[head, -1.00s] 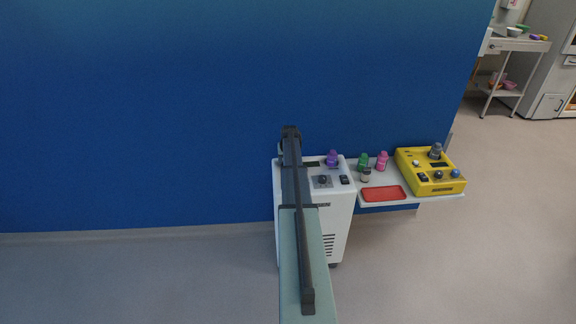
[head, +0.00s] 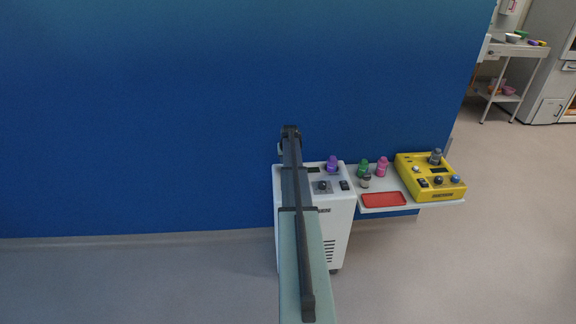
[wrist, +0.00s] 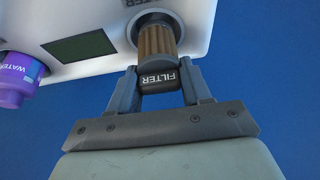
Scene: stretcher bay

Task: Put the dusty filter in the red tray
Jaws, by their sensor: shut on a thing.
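The dusty filter (wrist: 155,41) is a brown pleated cylinder with a black cap marked FILTER. In the wrist view my gripper (wrist: 160,78) is shut on the cap. The far end of the filter is at the round grey port of the white machine (wrist: 190,18); I cannot tell how deep it sits. In the head view my arm covers the machine's left side, and I cannot make out the filter there. The red tray (head: 384,200) lies flat and empty on a side shelf to the right of the machine.
Green (head: 363,168) and pink (head: 382,166) bottles and a small jar (head: 365,180) stand behind the tray. A yellow device (head: 430,178) is right of it. A blue wall (head: 150,120) rises behind.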

